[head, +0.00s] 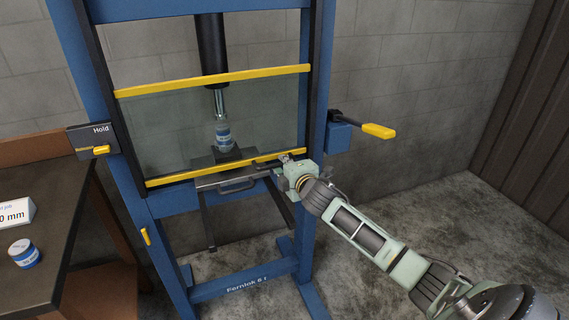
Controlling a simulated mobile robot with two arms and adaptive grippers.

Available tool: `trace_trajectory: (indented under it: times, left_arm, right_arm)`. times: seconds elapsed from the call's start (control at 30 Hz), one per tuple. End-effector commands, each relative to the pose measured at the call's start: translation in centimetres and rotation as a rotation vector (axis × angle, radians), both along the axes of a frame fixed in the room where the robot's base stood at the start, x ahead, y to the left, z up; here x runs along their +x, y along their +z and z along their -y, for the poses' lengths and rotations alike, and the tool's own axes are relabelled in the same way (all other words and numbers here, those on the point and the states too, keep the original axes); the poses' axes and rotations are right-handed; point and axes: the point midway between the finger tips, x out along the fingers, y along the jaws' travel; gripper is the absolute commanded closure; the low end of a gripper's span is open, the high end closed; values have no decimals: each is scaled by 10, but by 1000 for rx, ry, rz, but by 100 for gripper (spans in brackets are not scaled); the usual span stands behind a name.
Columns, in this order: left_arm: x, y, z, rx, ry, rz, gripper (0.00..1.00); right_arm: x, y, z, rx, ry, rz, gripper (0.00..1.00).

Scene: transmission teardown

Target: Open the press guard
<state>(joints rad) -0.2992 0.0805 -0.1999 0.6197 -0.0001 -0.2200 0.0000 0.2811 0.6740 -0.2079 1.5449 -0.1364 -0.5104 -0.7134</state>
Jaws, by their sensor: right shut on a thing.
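The press guard (270,115) is a clear panel with a yellow bar along its top (215,81) and another along its bottom (225,168). It is down across the front of the blue press frame (323,60). A grey handle (238,187) shows just below the bottom bar. My right gripper (276,162) is at the right part of the guard's lower edge and shut on it; its fingertips are small and partly hidden, so the exact grip point is unclear. My left gripper is not in view.
A yellow lever (378,131) sticks out at the right, near my right arm. A "Hold" panel (93,140) is at the left. A dark-topped bench (65,235) stands at the far left.

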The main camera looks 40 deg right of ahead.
Motion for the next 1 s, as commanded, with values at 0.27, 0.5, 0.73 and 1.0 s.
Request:
trace_trajectory:
  times: [0.27,0.5,0.73,1.0]
  left_arm:
    - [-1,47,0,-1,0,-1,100]
    - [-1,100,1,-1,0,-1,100]
    - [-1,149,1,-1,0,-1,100]
    - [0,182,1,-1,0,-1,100]
  right_arm:
    - [1,54,1,-5,1,7,100]
    - [1,110,1,-5,2,8,100]
    - [1,164,1,-5,0,7,100]
    - [1,201,1,-5,0,6,100]
